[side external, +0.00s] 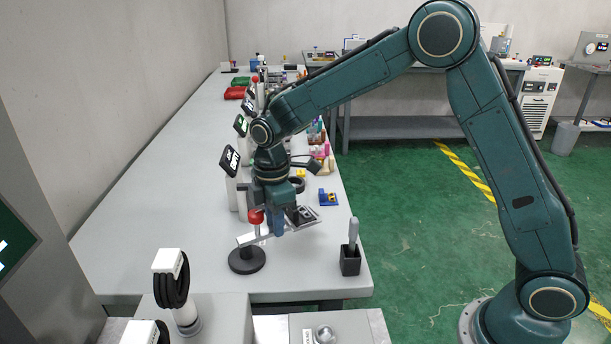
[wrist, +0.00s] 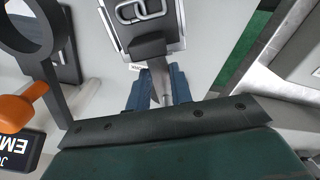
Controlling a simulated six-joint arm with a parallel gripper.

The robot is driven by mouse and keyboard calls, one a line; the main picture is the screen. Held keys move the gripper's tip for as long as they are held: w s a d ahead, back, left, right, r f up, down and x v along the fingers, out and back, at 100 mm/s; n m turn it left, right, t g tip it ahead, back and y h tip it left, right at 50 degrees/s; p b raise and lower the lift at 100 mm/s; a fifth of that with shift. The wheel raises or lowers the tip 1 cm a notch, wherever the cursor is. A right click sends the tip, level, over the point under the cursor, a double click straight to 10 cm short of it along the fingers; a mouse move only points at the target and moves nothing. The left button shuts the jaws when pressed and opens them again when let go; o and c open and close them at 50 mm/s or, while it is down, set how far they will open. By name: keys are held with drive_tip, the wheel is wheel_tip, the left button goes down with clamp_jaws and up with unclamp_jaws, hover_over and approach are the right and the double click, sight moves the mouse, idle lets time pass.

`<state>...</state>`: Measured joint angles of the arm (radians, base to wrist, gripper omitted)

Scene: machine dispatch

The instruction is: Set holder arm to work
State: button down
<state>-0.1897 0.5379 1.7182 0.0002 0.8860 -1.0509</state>
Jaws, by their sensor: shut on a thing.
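The holder arm is a pale bar (side external: 248,239) on a post with a round black base (side external: 247,260) and a red knob (side external: 256,216), near the bench's front. A grey metal plate with a clamp (side external: 303,215) is at the bar's right end; what looks like the same plate fills the top of the wrist view (wrist: 176,28). My gripper (side external: 277,230) reaches down just right of the red knob. Its blue fingers (wrist: 160,90) are shut on a narrow grey part of the holder arm, just below the plate in the wrist view. The exact contact is partly hidden.
A black cup (side external: 350,263) with a grey handle in it stands right of the holder, near the bench edge. A blue and yellow item (side external: 328,198) lies behind. White posts with black signs (side external: 230,160) line the left. The bench (side external: 150,190) is clear further left.

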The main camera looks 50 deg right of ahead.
drive_tip(key=shift+w+d+n, duration=0.15)
drive_tip(key=shift+w+n, duration=0.65)
drive_tip(key=shift+n, duration=0.5)
drive_tip(key=shift+w, duration=0.15)
drive_tip(key=c, duration=1.2)
unclamp_jaws()
drive_tip(key=shift+c, duration=0.2)
wheel_tip(320, 180, up, 14)
